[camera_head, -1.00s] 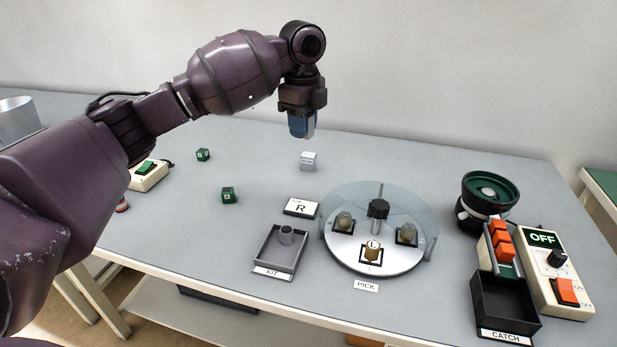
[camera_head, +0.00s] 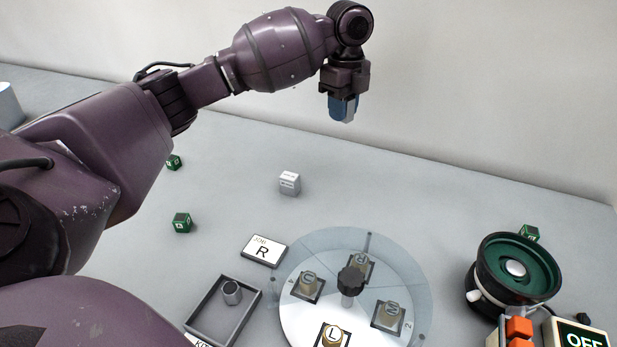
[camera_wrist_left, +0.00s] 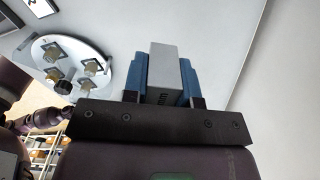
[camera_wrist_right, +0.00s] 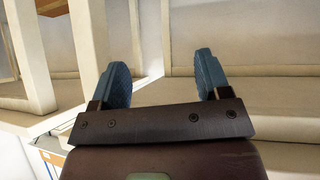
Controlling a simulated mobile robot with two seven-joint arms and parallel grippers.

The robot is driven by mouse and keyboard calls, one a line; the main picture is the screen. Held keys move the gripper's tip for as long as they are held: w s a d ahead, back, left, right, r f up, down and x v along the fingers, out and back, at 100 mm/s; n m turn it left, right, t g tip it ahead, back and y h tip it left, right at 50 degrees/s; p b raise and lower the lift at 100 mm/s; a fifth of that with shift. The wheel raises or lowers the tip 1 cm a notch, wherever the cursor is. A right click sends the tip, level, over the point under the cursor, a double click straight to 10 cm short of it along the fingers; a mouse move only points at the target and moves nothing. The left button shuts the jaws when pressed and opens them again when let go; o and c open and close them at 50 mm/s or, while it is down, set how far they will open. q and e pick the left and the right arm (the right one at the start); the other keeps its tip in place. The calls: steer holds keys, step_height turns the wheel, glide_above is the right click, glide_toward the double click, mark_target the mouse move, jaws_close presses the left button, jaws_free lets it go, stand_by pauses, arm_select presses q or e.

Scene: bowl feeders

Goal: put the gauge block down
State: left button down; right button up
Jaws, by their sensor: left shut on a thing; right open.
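My left gripper (camera_head: 343,108) is shut on a grey gauge block (camera_wrist_left: 163,70), held between its blue fingers. In the head view the gripper points down, in the air toward the back wall, clear of the table. The block's lower end shows only slightly there, beside the finger. A dark marking shows on the block's face in the left wrist view. My right gripper (camera_wrist_right: 165,78) is open and empty; it is outside the head view.
A similar pale grey block (camera_head: 289,184) stands on the grey table. Green cubes (camera_head: 182,222), a job card (camera_head: 264,251), a kit tray (camera_head: 203,309), a round dial with several parts (camera_head: 300,325) and a green bowl feeder (camera_head: 481,262) stand around. The table's back strip is largely clear.

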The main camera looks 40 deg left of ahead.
arm_select(q)
steer(key=b, duration=0.3)
glide_above(336, 188)
step_height(336, 188, down, 13)
steer(key=shift+r, duration=0.1)
steer(key=shift+w+f, duration=0.1)
steer(key=shift+f, duration=0.8)
step_height(336, 188, down, 4)
steer(key=shift+f+b, duration=0.15)
steer(key=shift+b, duration=0.65)
steer(key=shift+f, duration=0.25)
steer(key=shift+r, duration=0.2)
arm_select(e)
step_height(336, 188, down, 3)
steer(key=shift+a+r+n, duration=0.1)
steer(key=shift+n, duration=0.2)
arm_select(q)
steer(key=shift+f, duration=0.1)
steer(key=c, duration=0.9)
jaws_free()
arm_select(e)
steer(key=shift+f, duration=0.2)
